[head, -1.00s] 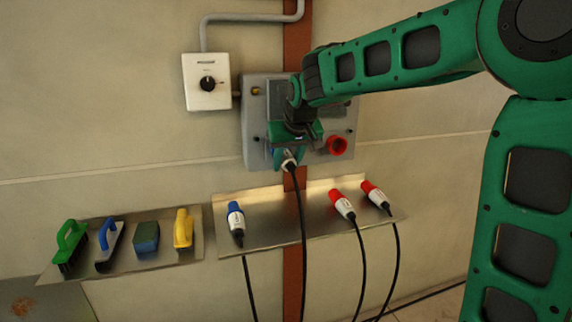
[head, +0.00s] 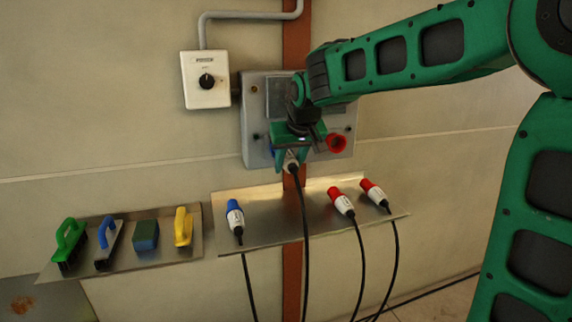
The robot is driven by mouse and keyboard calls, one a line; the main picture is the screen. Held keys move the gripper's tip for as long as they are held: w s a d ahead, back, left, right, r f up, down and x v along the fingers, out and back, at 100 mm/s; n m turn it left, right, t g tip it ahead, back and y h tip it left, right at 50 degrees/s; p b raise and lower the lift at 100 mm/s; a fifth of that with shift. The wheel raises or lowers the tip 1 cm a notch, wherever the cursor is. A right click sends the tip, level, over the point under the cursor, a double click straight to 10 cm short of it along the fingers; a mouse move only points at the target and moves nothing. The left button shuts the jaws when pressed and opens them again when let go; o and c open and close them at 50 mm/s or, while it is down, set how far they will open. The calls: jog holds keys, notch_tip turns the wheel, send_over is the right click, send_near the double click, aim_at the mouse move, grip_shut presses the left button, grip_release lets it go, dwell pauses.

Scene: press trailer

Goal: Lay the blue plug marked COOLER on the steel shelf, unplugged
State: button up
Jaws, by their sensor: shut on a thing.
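My gripper (head: 292,161) is shut on a plug (head: 292,166) in front of the grey socket panel. The plug's white body and black cable show below the fingers; its front end and any marking are hidden. A bit of blue shows behind the left finger. I cannot tell whether the plug is still in a socket. A blue-and-white plug (head: 235,217) lies on the left part of the steel shelf (head: 270,230), with its cable hanging over the front edge. Its marking is too small to read.
Two red-and-white plugs (head: 342,202) (head: 374,193) lie on the shelf's right part. The shelf's middle is bare, crossed by the held plug's cable. The panel (head: 252,110) has a red socket (head: 336,142). A left shelf holds brushes and trowels. A switch box (head: 206,80) hangs above.

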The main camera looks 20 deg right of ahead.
aim_at(294, 173)
jog(key=shift+s, duration=2.4)
jog(key=shift+s, duration=0.1)
